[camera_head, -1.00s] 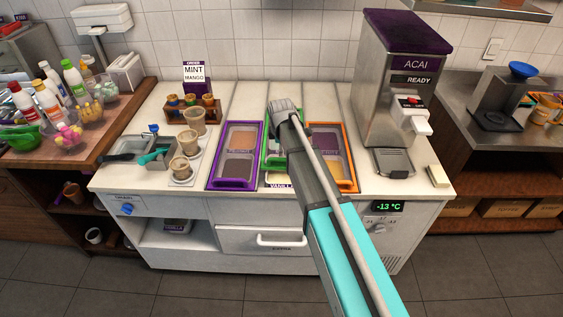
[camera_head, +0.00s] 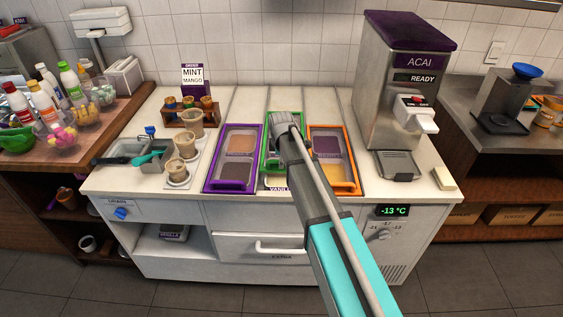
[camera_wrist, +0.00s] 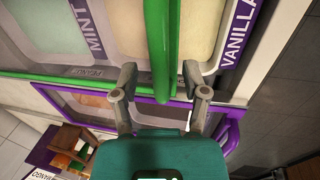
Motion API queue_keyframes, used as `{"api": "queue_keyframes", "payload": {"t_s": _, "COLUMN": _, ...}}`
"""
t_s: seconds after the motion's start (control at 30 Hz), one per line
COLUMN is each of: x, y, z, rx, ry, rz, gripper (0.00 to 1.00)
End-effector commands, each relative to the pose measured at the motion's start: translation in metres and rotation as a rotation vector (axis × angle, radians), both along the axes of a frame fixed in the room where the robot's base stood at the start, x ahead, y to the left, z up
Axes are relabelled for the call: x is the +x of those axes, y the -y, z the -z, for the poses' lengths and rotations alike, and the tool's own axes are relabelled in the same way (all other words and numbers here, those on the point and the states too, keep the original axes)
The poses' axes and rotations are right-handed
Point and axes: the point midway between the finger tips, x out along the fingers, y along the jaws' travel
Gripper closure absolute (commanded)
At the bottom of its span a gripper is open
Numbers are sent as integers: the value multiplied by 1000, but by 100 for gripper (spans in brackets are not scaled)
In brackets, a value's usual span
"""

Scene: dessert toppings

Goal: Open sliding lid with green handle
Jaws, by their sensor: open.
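The lid with the green handle lies in the middle of the counter, between a purple-framed and an orange-framed lid. Its green frame (camera_head: 267,150) is partly hidden by my arm in the head view. In the wrist view the green handle bar (camera_wrist: 162,45) runs down between the two fingers of my gripper (camera_wrist: 160,78). The gripper is open, with a finger on each side of the bar and gaps beside it. Clear panels beside the bar show pale contents and MINT and VANILLA labels. My gripper (camera_head: 287,123) is over this lid in the head view.
The purple-framed lid (camera_head: 252,129) is left and the orange-framed lid (camera_head: 351,150) right, both close by. The acai machine (camera_head: 385,90) stands at the right. Paper cups (camera_head: 187,145) and a cone rack (camera_head: 186,115) are at the left. Counter behind the lids is clear.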

Motion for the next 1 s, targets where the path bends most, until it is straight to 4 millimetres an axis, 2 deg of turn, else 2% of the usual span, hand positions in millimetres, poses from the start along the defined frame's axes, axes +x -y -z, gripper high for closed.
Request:
{"api": "queue_keyframes", "payload": {"t_s": 0.27, "x": 0, "y": 0, "z": 0, "rx": 0, "ry": 0, "rz": 0, "gripper": 42}}
{"api": "queue_keyframes", "payload": {"t_s": 0.37, "x": 0, "y": 0, "z": 0, "rx": 0, "ry": 0, "rz": 0, "gripper": 57}}
{"api": "queue_keyframes", "payload": {"t_s": 0.6, "x": 0, "y": 0, "z": 0, "rx": 0, "ry": 0, "rz": 0, "gripper": 100}}
{"api": "queue_keyframes", "payload": {"t_s": 1.0, "x": 4, "y": 0, "z": 0, "rx": 0, "ry": 0, "rz": 0, "gripper": 100}}
